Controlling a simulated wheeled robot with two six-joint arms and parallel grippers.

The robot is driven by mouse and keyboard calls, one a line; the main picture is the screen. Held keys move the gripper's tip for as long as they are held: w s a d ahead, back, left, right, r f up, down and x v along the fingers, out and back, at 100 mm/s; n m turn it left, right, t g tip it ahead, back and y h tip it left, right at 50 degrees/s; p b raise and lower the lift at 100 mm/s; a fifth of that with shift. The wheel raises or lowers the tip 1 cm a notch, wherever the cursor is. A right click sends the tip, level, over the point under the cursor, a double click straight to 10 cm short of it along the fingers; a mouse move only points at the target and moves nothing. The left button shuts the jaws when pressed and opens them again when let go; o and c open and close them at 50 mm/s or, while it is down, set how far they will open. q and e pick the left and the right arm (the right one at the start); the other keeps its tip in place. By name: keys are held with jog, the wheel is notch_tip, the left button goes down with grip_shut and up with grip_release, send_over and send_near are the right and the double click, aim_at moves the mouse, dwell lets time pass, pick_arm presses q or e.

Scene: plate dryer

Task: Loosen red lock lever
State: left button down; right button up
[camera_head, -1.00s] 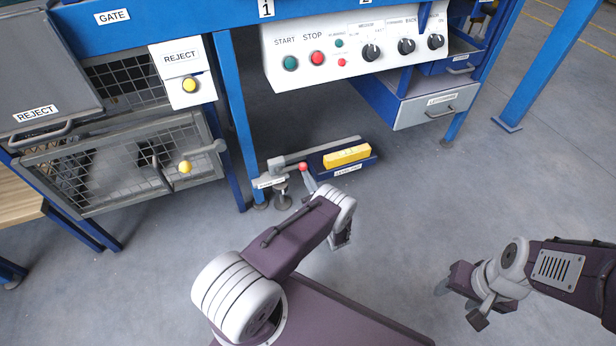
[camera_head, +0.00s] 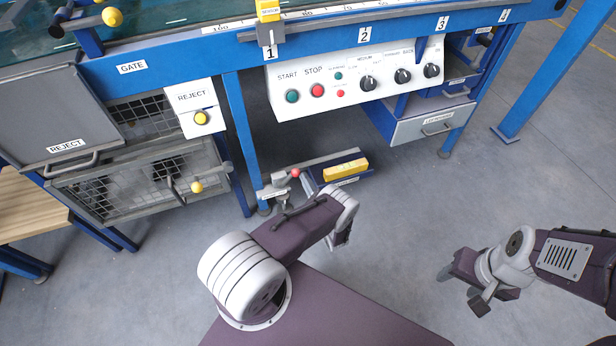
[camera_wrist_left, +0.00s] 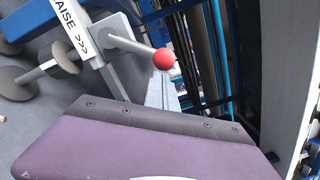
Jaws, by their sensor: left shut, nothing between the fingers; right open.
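The red lock lever is a grey rod (camera_wrist_left: 128,45) with a red ball knob (camera_wrist_left: 163,59), low beside a bracket marked "RAISE >>>" (camera_wrist_left: 72,25). In the head view my left forearm largely hides that gripper. My right gripper (camera_head: 462,282) is open, far to the right over bare floor.
A yellow block (camera_head: 345,168) lies in a blue tray right of the lever. A blue table leg (camera_head: 240,140) stands close behind. The control panel (camera_head: 355,85) and drawer (camera_head: 435,122) are above. A mesh reject cage (camera_head: 140,180) is left. Floor on the right is clear.

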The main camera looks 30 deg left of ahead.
pick_arm(q)
jog(key=r+n+p, duration=0.1)
jog(key=s+a+r+n+p, duration=0.1)
jog(key=n+p, duration=0.1)
jog(key=shift+s+a+r+n+p, duration=0.15)
jog(key=shift+s+r+n+p, duration=0.15)
jog(key=shift+r+n+p, duration=0.1)
jog(key=shift+s+a+r+p, duration=0.15)
jog(key=shift+s+p, duration=0.05)
jog(key=shift+p, duration=0.2)
jog(key=shift+s+a, duration=0.15)
pick_arm(e)
notch_tip(320, 180, up, 6)
pick_arm(q)
jog(key=shift+s+a, duration=0.1)
send_near(294, 173)
jog(key=w+d, duration=0.2)
jog(key=d, duration=0.3)
jog(key=shift+s+d, duration=0.15)
jog(key=shift+s, duration=0.1)
pick_arm(e)
jog(key=shift+s+d, duration=0.2)
jog(key=shift+s, duration=0.1)
